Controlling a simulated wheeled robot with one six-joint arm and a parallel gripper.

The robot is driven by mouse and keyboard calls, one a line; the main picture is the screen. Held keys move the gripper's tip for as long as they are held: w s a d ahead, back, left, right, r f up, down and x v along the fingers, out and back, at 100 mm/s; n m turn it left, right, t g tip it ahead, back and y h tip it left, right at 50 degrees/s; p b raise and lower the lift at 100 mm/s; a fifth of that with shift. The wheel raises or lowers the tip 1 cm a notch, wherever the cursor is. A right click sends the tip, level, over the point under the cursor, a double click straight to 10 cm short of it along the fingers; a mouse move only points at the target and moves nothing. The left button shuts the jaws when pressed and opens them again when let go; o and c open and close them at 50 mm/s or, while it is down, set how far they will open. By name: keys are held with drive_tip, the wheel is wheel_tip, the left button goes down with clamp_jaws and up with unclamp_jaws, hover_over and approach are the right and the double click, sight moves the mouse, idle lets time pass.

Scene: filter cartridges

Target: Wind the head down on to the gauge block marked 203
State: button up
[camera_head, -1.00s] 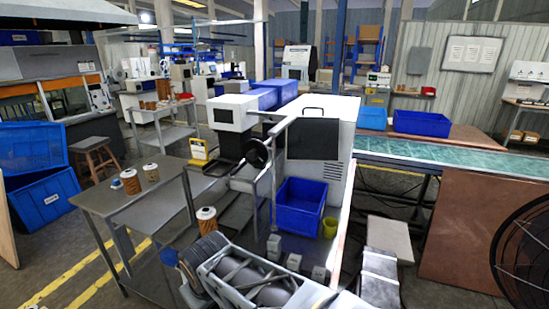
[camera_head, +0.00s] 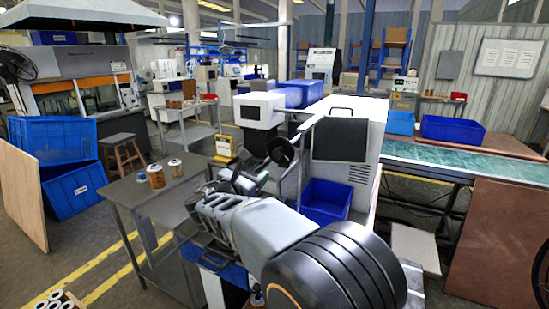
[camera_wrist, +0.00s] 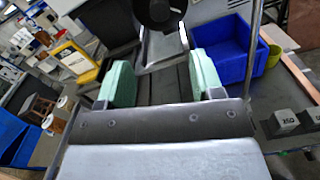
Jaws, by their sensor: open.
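My gripper (camera_wrist: 163,72) is open and empty between its two green pads in the wrist view. In the head view my gripper (camera_head: 240,182) is small and dark, in front of the machine. The machine's black handwheel (camera_head: 281,151) stands ahead of it; a round black part, probably this wheel (camera_wrist: 155,10), shows beyond the pads. The machine has a white box with a dark screen (camera_head: 262,112). A grey gauge block marked 260 (camera_wrist: 285,121) stands at the right, with another block (camera_wrist: 313,118) beside it, cut by the edge. I see no block marked 203.
A blue bin (camera_head: 325,200) stands right of the machine's front; it shows right of my gripper in the wrist view (camera_wrist: 222,50). A yellow-framed panel (camera_head: 226,147) stands left. A grey table (camera_head: 130,195) holds filter cartridges (camera_head: 156,177). A conveyor (camera_head: 470,160) runs right.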

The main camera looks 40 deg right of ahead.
sight(277, 155)
drive_tip(key=p+x, duration=0.2)
drive_tip(key=x, duration=1.1)
drive_tip(key=c, duration=0.9)
